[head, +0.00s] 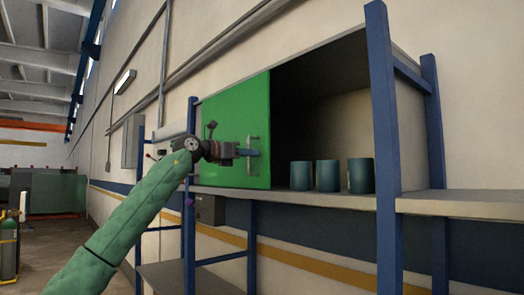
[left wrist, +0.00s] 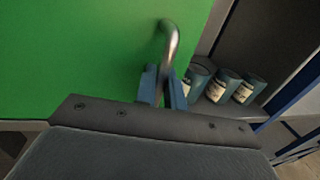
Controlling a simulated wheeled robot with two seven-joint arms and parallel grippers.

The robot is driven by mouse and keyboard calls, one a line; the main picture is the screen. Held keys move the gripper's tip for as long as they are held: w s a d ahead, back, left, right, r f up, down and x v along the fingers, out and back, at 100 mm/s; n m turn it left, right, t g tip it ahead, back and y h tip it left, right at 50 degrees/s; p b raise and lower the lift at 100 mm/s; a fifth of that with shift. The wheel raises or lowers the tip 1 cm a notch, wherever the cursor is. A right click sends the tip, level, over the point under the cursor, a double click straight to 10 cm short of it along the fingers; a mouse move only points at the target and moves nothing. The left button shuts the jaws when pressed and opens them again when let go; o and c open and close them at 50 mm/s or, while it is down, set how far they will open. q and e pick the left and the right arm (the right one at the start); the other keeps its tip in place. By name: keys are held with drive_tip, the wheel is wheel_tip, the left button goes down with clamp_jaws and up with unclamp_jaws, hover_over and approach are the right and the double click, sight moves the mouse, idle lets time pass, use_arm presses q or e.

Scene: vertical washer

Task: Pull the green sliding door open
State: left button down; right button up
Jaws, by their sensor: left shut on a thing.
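The green sliding door (head: 228,103) covers the left part of a cabinet on the blue shelf rack, and the right part of the cabinet stands open. A metal handle (head: 254,143) is mounted upright near the door's right edge. My left gripper (head: 252,152) is at this handle, with its fingers shut around the bar. The left wrist view shows the curved handle (left wrist: 171,45) coming down between the two blue fingers (left wrist: 162,88), in front of the green door (left wrist: 80,50). My right gripper shows in neither view.
Three dark teal cans (head: 328,175) stand on the shelf inside the open part; they also show in the left wrist view (left wrist: 220,86). A blue upright post (head: 384,150) stands right of the opening. A lower shelf (head: 185,277) is below the cabinet.

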use_arm(q)
drive_tip(key=shift+w+a, duration=0.55)
drive_tip(key=shift+w, duration=0.15)
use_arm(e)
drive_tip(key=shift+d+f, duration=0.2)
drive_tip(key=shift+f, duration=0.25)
use_arm(q)
drive_tip(key=c, duration=1.7)
unclamp_jaws()
drive_tip(key=shift+o, duration=0.3)
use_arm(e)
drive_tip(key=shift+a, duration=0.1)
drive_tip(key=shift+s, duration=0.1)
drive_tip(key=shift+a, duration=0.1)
